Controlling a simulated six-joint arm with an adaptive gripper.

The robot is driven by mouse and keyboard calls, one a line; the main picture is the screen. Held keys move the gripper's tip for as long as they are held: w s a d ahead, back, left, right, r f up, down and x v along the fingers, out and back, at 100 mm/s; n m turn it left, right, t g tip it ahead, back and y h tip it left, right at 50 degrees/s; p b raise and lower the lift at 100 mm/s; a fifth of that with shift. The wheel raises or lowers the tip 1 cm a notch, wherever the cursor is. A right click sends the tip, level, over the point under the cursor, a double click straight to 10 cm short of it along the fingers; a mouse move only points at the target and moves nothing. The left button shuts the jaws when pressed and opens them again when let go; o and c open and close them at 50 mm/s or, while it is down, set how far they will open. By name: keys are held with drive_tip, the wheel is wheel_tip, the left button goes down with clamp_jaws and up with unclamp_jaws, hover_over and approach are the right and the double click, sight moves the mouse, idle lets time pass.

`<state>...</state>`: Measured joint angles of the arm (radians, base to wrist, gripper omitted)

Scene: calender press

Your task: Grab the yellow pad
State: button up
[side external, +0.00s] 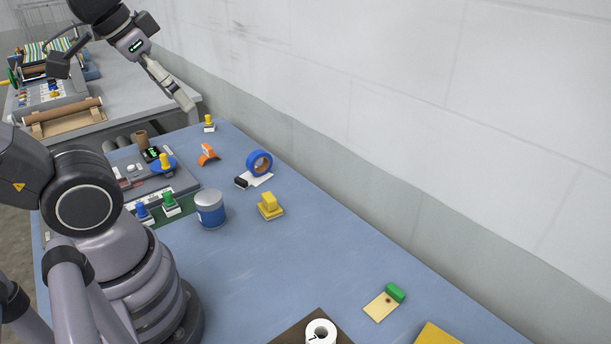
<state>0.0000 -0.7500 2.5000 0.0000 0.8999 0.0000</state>
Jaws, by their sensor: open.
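A yellow block on a flat yellow base (270,207) sits on the blue table, right of the blue-and-white can. It is the plainest match for the yellow pad. Other yellow pieces also show: a yellow-topped piece on a white base (208,123) at the far edge, a yellow knob on a blue disc (164,163), and a flat yellow piece (436,335) cut off by the bottom edge. My gripper (186,103) is raised at the upper left, nearest in the picture to the yellow-topped white piece. It is open, with nothing seen in it.
The blue table (300,260) is clear in its middle. A can (210,208), blue tape roll (259,163), orange tool (208,154) and grey panel (150,180) stand around the yellow block. A green-ended card (381,306) and white roll (320,331) lie nearer. A wall runs along the right.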

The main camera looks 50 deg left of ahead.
drive_tip(key=w+a+f+m+g+y, duration=0.3)
drive_tip(key=w+f+m+g+y, duration=0.55)
drive_tip(key=w+f, duration=0.65)
drive_tip(key=w+f+m+y, duration=0.4)
drive_tip(key=w+f+y, duration=0.1)
drive_tip(key=f, duration=0.4)
drive_tip(key=m+t+y, duration=0.4)
drive_tip(key=m+t, duration=0.1)
drive_tip(key=m, duration=0.2)
approach(273, 201)
drive_tip(key=shift+s+d+r, duration=0.2)
drive_tip(key=shift+d+r, duration=0.2)
drive_tip(key=shift+d, duration=0.3)
drive_tip(key=shift+a+f+t, duration=0.1)
drive_tip(key=shift+f+t, duration=0.15)
drive_tip(key=shift+f, duration=0.05)
drive_tip(key=a, duration=0.5)
drive_tip(key=w+a, duration=0.1)
drive_tip(key=a, duration=0.2)
drive_tip(key=shift+a, duration=0.2)
drive_tip(key=a, duration=0.3)
drive_tip(key=w+a, duration=0.1)
drive_tip(key=a, duration=0.1)
drive_tip(key=shift+f, duration=0.25)
